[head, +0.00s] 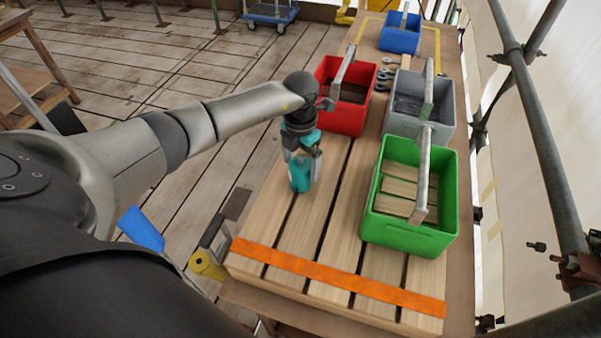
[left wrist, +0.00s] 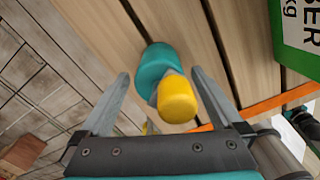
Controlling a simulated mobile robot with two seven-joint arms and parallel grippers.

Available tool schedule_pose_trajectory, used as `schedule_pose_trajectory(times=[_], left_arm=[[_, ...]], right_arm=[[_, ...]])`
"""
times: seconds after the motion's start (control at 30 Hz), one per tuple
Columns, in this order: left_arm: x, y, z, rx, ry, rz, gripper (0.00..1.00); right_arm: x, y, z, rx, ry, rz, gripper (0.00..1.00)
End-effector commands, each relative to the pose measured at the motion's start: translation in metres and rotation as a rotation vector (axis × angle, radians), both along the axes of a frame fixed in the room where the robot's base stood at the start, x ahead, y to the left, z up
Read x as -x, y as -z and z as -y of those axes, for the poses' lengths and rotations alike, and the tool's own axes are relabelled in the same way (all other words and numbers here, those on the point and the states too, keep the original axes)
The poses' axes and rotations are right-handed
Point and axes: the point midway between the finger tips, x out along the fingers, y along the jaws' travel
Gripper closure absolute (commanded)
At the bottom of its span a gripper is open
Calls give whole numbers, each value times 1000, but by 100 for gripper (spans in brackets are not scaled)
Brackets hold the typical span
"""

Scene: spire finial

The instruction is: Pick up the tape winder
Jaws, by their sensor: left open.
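A teal piece with a yellow rounded end, which I take to be the tape winder (left wrist: 177,98), stands on the wooden slats. In the head view the teal body of the tape winder (head: 300,176) shows just below my left gripper (head: 303,154). In the left wrist view my left gripper (left wrist: 158,76) is open, with one finger on each side of the winder. I cannot tell whether either finger touches it. The yellow end is hidden in the head view. My right gripper is not in view.
A red crate (head: 328,118), a grey crate (head: 430,127) and a green crate (head: 385,236), all with upright handles, stand close by. A blue crate (head: 400,42) is farther back. A yellow roll (head: 205,266) is at the table's left edge. The front slats by the orange strip (head: 330,280) are clear.

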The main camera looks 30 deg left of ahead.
Motion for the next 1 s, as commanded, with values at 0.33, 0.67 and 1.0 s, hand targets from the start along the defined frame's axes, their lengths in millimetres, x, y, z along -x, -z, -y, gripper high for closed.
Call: schedule_pose_trajectory(times=[0.33,0.67,1.0], left_arm=[[0,-1,0,0,0,0,34],[0,-1,0,0,0,0,71],[0,-1,0,0,0,1,93]], right_arm=[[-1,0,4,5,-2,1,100],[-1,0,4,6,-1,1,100],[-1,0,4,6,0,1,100]])
